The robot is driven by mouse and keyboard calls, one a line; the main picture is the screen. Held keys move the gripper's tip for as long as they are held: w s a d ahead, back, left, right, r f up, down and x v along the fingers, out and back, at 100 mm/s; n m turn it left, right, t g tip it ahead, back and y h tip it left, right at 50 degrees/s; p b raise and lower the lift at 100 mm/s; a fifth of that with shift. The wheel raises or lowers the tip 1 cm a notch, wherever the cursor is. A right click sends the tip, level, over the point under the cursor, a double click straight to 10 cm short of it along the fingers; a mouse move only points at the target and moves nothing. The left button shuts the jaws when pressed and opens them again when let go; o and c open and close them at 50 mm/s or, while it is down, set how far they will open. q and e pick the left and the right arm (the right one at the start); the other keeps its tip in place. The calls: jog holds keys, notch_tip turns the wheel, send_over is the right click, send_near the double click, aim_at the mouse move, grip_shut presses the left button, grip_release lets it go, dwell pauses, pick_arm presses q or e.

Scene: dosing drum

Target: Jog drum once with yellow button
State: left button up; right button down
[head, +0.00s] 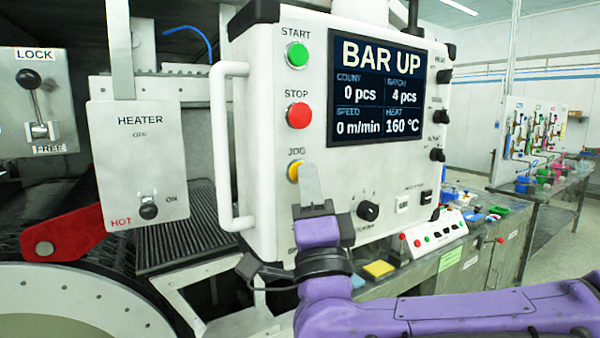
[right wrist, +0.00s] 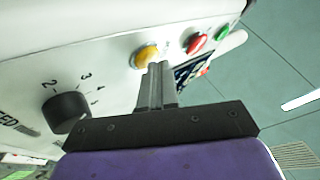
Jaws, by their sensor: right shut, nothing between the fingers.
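The control panel (head: 262,190) faces me in the head view, its screen (head: 389,90) reading BAR UP, 0 pcs and 0 m/min. The yellow JOG button (head: 293,171) sits below the red STOP button (head: 299,115) and green START button (head: 297,54). My right gripper (head: 308,180) is shut and empty, its fingertips at the yellow button and partly covering it. In the right wrist view the fingertips (right wrist: 157,68) are right at the lower edge of the yellow button (right wrist: 147,56); I cannot tell whether they touch it. My left gripper is not in view.
A white handle (head: 222,150) runs along the panel's left side. A black knob (head: 368,210) sits right of my gripper. The heater box (head: 138,165), red lever (head: 65,235) and drum (head: 85,305) are at left. A bench with small items stands at right.

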jog(key=shift+w, duration=0.1)
dwell(0.5)
jog(key=shift+s+d+b, duration=0.4)
jog(key=shift+s+b, duration=0.1)
jog(key=shift+s, duration=0.15)
jog(key=shift+s, duration=0.1)
jog(key=s+d+b, duration=0.1)
jog(key=s, duration=0.1)
jog(key=s+d+b, duration=0.1)
jog(key=s+d, duration=0.1)
jog(key=shift+w+a, duration=0.1)
dwell(0.4)
